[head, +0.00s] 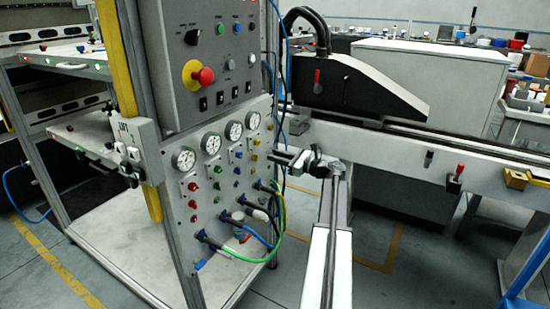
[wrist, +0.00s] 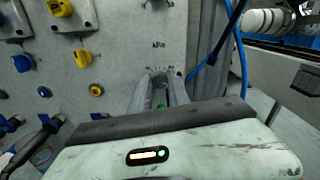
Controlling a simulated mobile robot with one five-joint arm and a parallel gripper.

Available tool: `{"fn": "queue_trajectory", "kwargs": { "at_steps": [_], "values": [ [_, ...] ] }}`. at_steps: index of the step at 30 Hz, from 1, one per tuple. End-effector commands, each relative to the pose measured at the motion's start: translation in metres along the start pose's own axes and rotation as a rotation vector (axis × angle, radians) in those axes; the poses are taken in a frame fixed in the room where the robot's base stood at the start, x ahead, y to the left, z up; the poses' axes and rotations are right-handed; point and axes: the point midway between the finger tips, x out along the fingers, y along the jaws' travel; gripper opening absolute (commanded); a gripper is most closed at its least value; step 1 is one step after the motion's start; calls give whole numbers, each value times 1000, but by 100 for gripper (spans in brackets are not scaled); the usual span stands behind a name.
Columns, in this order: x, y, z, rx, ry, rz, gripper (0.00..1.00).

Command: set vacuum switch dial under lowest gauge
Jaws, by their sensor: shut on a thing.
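My gripper (wrist: 160,84) points at the grey panel in the wrist view, its fingers close together just below a "kPa" marking and a row of small scale marks. It is shut on what appears to be the vacuum switch dial, mostly hidden by the fingers. A small green spot shows between them. In the head view my gripper (head: 282,157) is at the right edge of the gauge panel (head: 222,180); the dial cannot be made out there. Several white round gauges stand in a row, including the nearest gauge (head: 183,160); their readings are too small to tell.
Coloured knobs, such as a yellow knob (wrist: 83,58), sit left of my gripper. Cables and hoses, including a green hose (head: 281,218), hang from the panel's lower part. A blue hose (wrist: 241,60) runs close on the right. A red-topped emergency button (head: 205,76) is above the gauges.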

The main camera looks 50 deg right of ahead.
Motion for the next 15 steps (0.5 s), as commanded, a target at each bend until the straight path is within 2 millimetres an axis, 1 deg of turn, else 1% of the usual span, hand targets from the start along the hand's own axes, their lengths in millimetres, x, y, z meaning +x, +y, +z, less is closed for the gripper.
{"fn": "queue_trajectory", "kwargs": {
  "at_steps": [1, 8, 15],
  "values": [
    [0, 2, 0, -9, 1, 9, 0],
    [0, 2, -1, -109, 2, 9, 0],
    [0, 3, -1, -309, 1, 9, 0]
  ]
}}
